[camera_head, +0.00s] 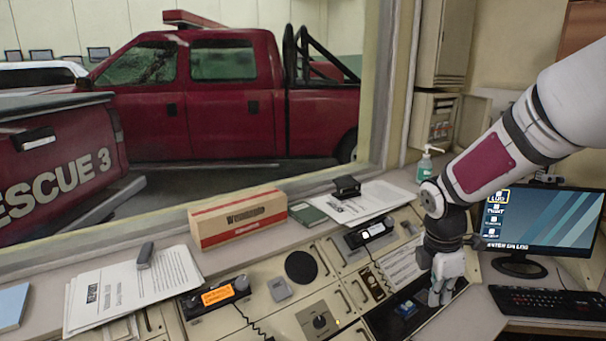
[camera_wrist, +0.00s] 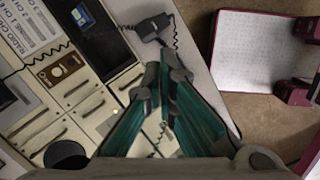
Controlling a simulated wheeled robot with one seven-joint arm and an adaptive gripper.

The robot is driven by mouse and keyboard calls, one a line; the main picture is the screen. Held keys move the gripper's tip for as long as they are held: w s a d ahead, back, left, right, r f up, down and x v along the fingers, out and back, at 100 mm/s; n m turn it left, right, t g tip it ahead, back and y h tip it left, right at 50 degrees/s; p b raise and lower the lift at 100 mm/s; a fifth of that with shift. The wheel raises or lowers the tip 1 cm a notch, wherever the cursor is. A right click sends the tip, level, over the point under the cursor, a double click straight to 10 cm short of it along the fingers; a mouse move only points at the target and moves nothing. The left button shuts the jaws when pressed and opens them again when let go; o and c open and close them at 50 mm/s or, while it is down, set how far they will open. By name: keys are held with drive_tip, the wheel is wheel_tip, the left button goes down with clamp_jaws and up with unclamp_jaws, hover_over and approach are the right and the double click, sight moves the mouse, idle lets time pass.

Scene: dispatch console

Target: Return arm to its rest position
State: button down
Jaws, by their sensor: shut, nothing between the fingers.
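My arm (camera_head: 490,160) reaches in from the upper right in the head view, bent down over the console. My gripper (camera_head: 439,298) hangs at its end, pointing down over a dark recessed panel (camera_head: 385,322) of the console, left of the monitor. In the wrist view the two teal-sided fingers of my gripper (camera_wrist: 163,78) come together with nothing between them. How high the fingertips are above the panel I cannot tell.
The monitor (camera_head: 540,226) and keyboard (camera_head: 552,303) stand close on the right. In the wrist view, a corded black handset (camera_wrist: 150,28) lies near the fingertips.

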drive_tip(key=s+a+r+m+t+y, duration=0.1)
drive_tip(key=s+a+r+m, duration=0.3)
drive_tip(key=s+r+m, duration=0.4)
drive_tip(key=s+a+r+m+t+y, duration=0.1)
drive_tip(key=s+a+r+m+t, duration=0.2)
drive_tip(key=s+r+m, duration=0.6)
drive_tip(key=s+a+m, duration=0.1)
drive_tip(key=s+a, duration=0.1)
drive_tip(key=s, duration=0.3)
drive_tip(key=shift+s+t, duration=0.3)
drive_tip(key=shift+s, duration=0.05)
drive_tip(key=shift+a, duration=0.15)
idle(0.9)
